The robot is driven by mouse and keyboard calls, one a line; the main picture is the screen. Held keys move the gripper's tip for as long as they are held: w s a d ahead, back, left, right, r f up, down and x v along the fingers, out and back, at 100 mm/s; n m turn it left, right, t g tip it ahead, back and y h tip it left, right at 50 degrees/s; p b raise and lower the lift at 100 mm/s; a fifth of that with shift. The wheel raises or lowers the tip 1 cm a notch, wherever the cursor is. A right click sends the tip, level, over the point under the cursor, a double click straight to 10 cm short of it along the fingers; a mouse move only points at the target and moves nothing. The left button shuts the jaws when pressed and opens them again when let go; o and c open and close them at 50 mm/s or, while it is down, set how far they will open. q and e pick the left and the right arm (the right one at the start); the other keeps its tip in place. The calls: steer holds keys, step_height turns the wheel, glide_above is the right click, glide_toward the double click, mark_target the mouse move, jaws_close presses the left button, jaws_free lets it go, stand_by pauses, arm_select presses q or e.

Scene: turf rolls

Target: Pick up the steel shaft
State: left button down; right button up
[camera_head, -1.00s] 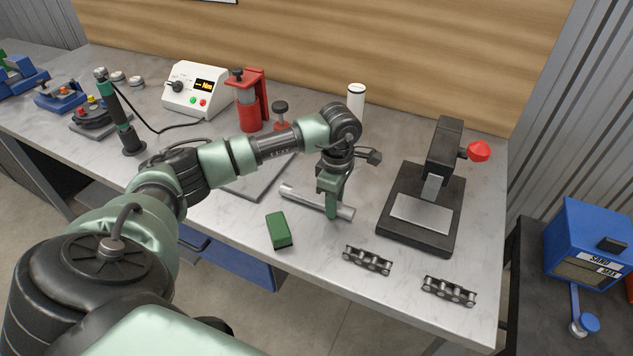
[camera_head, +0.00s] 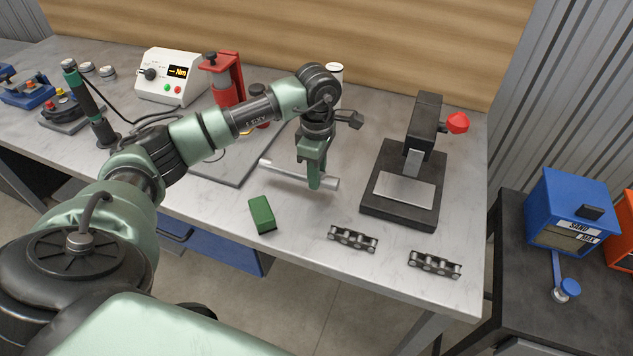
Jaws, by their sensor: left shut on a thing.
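The steel shaft (camera_head: 286,173) is a plain grey bar lying crosswise in the jaws of my left gripper (camera_head: 315,184), near the middle of the head view. The gripper points down and is shut on the shaft to the right of its middle. The shaft's two ends stick out on either side of the fingers. The shaft looks close above the workbench (camera_head: 310,270); the exact gap is hard to tell. My right gripper is out of view.
A green block (camera_head: 262,214) and two chain pieces (camera_head: 352,238) (camera_head: 435,263) lie in front. A black press (camera_head: 405,180) stands close right. A grey plate (camera_head: 235,165), red stand (camera_head: 225,80) and white cylinder (camera_head: 335,72) are behind or left. A blue box (camera_head: 570,215) stands far right.

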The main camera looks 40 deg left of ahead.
arm_select(q)
step_height(320, 180, up, 27)
steer(key=p, duration=0.8)
steer(key=shift+f, duration=0.15)
stand_by(0.8)
